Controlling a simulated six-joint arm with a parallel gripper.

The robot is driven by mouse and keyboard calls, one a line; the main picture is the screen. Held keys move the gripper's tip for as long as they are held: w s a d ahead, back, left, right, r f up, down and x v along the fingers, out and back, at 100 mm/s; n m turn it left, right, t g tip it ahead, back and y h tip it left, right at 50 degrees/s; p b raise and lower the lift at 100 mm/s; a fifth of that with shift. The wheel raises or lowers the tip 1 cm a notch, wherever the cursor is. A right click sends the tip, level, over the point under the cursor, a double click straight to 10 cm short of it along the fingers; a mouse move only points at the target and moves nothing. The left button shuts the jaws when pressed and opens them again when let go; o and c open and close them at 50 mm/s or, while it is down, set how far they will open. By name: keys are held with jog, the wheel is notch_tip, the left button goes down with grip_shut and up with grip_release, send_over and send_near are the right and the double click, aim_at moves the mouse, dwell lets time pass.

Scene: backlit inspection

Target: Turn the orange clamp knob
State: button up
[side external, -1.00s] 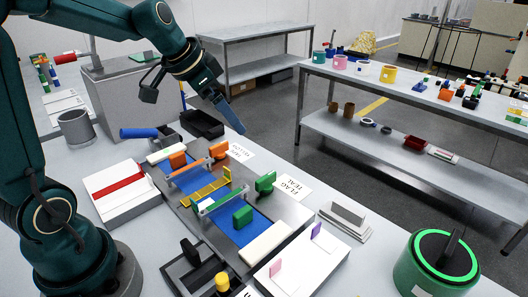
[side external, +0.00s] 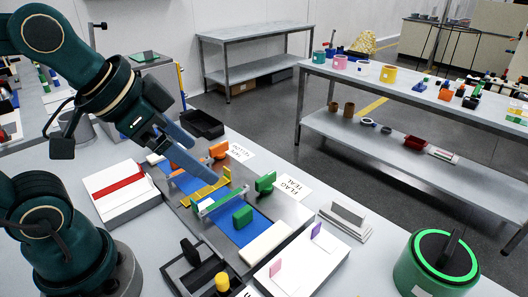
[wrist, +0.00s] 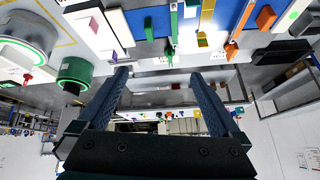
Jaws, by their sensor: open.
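The fixture is a grey plate (side external: 293,211) with a blue strip (side external: 224,220), crossbars and a yellow lattice piece (side external: 207,190). One orange clamp knob (side external: 219,150) stands at its far right side and shows in the wrist view (wrist: 231,51). Another orange block (wrist: 265,17) is at the opposite side; in the side view my gripper partly covers it. Green knobs (side external: 265,182) (side external: 243,217) stand on the nearer crossbar. My gripper (side external: 203,162) is above the fixture's far half, fingers slanting down right. In the wrist view its fingers (wrist: 160,75) are wide apart with nothing between them.
Label cards (side external: 293,187) lie right of the fixture. A white box with a red band (side external: 117,186) lies left, a black tray (side external: 202,124) behind. A white block with coloured tabs (side external: 310,262) is in front; a green round device (side external: 437,268) stands at front right.

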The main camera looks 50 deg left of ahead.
jog(key=shift+s+a+f+n+g+y, duration=0.15)
jog(key=shift+s+a+f+n+g, duration=0.1)
jog(key=shift+s+f+n, duration=0.55)
jog(key=shift+s+a+f+n+g+y, duration=0.2)
jog(key=shift+s+f+n, duration=0.35)
jog(key=shift+s, duration=0.45)
jog(key=shift+d, duration=0.1)
